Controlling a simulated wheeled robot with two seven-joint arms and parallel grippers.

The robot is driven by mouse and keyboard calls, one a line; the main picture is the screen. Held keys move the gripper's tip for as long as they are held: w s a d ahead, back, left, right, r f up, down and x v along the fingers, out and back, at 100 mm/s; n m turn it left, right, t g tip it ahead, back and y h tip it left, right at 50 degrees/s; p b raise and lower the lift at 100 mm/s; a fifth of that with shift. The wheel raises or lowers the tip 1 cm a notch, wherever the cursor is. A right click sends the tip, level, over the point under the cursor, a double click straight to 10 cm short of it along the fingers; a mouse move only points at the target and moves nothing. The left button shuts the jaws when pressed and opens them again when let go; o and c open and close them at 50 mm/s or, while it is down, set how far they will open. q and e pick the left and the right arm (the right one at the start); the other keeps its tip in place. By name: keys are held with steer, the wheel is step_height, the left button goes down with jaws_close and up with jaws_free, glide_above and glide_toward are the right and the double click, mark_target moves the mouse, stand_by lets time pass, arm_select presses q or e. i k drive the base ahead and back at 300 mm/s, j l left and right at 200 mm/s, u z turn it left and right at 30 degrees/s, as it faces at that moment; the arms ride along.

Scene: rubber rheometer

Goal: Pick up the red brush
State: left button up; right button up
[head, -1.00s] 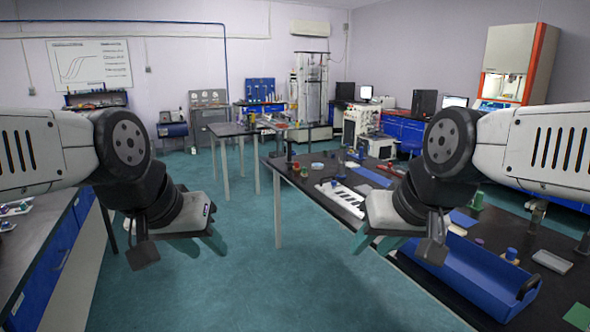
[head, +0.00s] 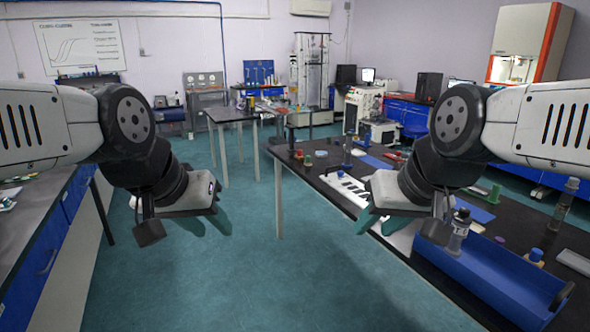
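I cannot pick out the red brush with certainty. Small red items (head: 396,156) lie on the black bench at the right, too small to identify. My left gripper (head: 210,222) hangs over the floor at the left, its two fingertips apart with nothing between them. My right gripper (head: 377,222) hangs at the left edge of the right bench, its fingertips also apart and empty. It and its arm hide part of the bench top.
A blue-fronted counter (head: 75,200) stands at the left. The floor (head: 265,270) between them is clear.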

mark_target(300, 156)
steer(key=i+j, duration=0.2)
steer(key=i, duration=0.4)
steer(key=i+j+z, duration=0.15)
steer(key=i, duration=0.4)
steer(key=i+j, duration=0.4)
steer(key=i, duration=0.2)
steer(key=i+j+z, duration=0.1)
steer(key=i+j, duration=0.2)
steer(key=i, duration=0.3)
steer(key=i+j, duration=0.3)
steer(key=i, duration=0.25)
steer(key=i+j+z, duration=0.15)
steer(key=i+j, duration=0.2)
steer(key=i, duration=0.2)
